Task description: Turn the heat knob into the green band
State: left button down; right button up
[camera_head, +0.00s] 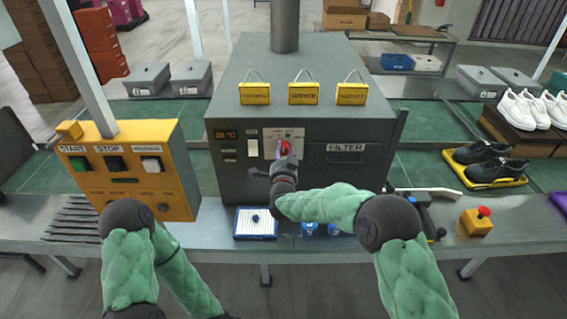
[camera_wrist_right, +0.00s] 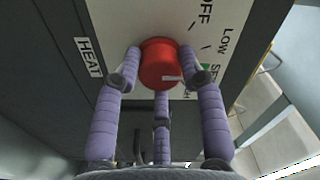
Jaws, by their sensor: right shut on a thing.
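The red heat knob (camera_wrist_right: 158,66) sits on a white dial plate (camera_wrist_right: 215,22) on the front of the grey machine (camera_head: 240,170). The plate reads OFF, LOW and a partly hidden word starting with SE. A small green patch (camera_wrist_right: 205,67) shows at the plate beside a finger. A white mark on the knob points right in the wrist view, towards the lower labels. My right gripper (camera_wrist_right: 158,75) is shut on the knob, with fingers on both sides. In the head view the knob (camera_head: 286,148) shows above my right gripper (camera_head: 283,165). My left gripper is not in view.
A yellow box with START and STOP buttons (camera_head: 130,185) stands at left. A blue-rimmed tray (camera_head: 242,230) lies below the machine. An emergency button (camera_head: 477,220) and dark shoes on a yellow tray (camera_head: 486,183) are at right. Yellow tags (camera_head: 303,94) stand on the machine.

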jog(key=m+b, duration=0.3)
jog(key=shift+f+b, duration=0.25)
jog(key=shift+b, duration=0.05)
jog(key=shift+r+m+b, duration=0.15)
jog(key=shift+m+b, duration=0.65)
jog(key=o, duration=1.1)
jog(key=shift+o, duration=0.2)
jog(key=shift+r, duration=0.1)
jog(key=s, duration=1.2)
